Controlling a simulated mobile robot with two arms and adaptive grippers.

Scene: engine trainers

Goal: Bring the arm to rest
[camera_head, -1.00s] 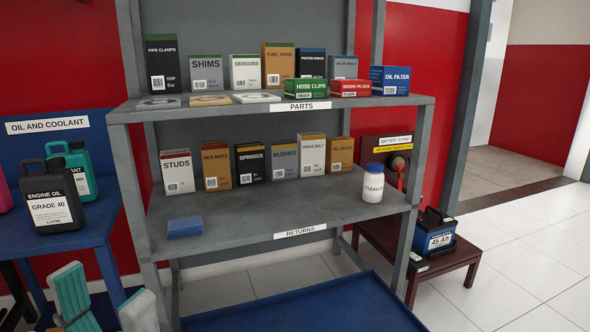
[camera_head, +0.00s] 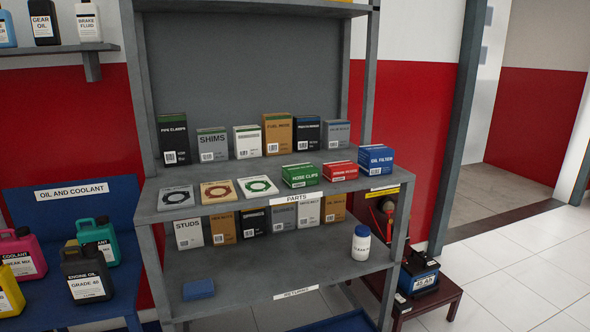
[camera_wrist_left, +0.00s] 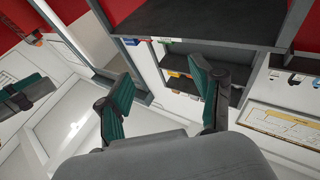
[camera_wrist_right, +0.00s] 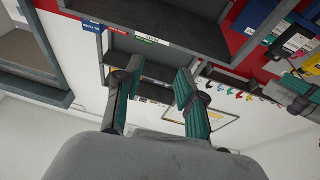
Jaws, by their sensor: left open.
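My left gripper (camera_wrist_left: 157,75) shows in the left wrist view, its two green-padded fingers apart with nothing between them. My right gripper (camera_wrist_right: 159,72) shows in the right wrist view, its fingers also apart and empty. Neither gripper is in the head view. At the left edge of the left wrist view, and at the right edge of the right wrist view, parts of my other gripper show. Both grippers are clear of the shelves behind them.
A grey shelf rack (camera_head: 290,197) holds several boxes, a white bottle (camera_head: 361,243) and a blue block (camera_head: 198,289). A blue table (camera_head: 118,308) with oil and coolant jugs stands at left. A battery (camera_head: 419,276) sits on a low stand at right. Floor further right is clear.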

